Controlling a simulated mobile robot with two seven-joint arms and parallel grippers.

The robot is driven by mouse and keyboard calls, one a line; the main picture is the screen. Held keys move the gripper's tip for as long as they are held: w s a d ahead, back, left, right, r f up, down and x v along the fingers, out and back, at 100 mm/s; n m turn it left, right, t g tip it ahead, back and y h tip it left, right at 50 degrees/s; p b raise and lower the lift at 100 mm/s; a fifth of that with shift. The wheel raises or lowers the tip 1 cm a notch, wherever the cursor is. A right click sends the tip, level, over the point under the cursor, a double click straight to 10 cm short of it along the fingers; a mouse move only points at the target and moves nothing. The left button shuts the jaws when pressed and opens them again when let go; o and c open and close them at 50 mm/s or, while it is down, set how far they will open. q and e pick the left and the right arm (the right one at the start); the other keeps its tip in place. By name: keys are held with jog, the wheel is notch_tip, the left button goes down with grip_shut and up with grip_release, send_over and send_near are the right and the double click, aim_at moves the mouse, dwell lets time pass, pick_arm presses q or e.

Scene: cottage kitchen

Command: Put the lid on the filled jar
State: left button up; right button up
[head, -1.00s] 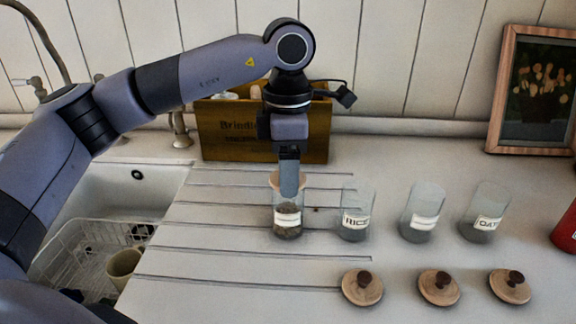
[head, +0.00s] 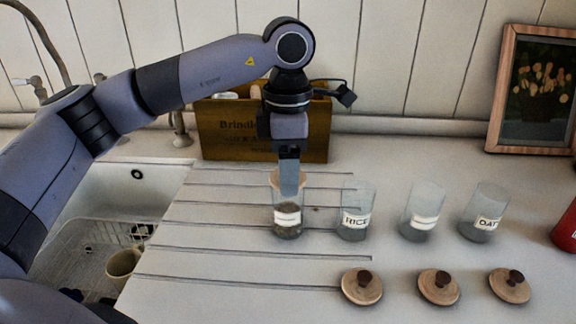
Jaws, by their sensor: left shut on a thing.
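The filled jar (head: 288,221) is glass with a white label and dark contents, and stands upright on the grooved counter. A wooden lid (head: 273,179) sits at the jar's mouth, partly hidden behind my gripper. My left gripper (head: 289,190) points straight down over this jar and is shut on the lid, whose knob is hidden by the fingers. I cannot tell whether the lid is fully seated on the rim. My right gripper is not in view.
Three more labelled jars stand to the right: the RICE jar (head: 356,212), a middle jar (head: 422,212) and the OAT jar (head: 484,213). Three wooden lids (head: 362,287) lie in front. A wooden crate (head: 225,135) stands behind; a sink (head: 100,205) is left.

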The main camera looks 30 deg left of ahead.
pick_arm(q)
jog(key=shift+f+b, duration=0.5)
jog(key=shift+f, duration=0.15)
jog(key=o, duration=0.8)
jog(key=shift+c, duration=0.2)
jog(key=shift+r, duration=0.1)
jog(key=shift+r+p, duration=4.15)
jog(key=shift+r, duration=1.3)
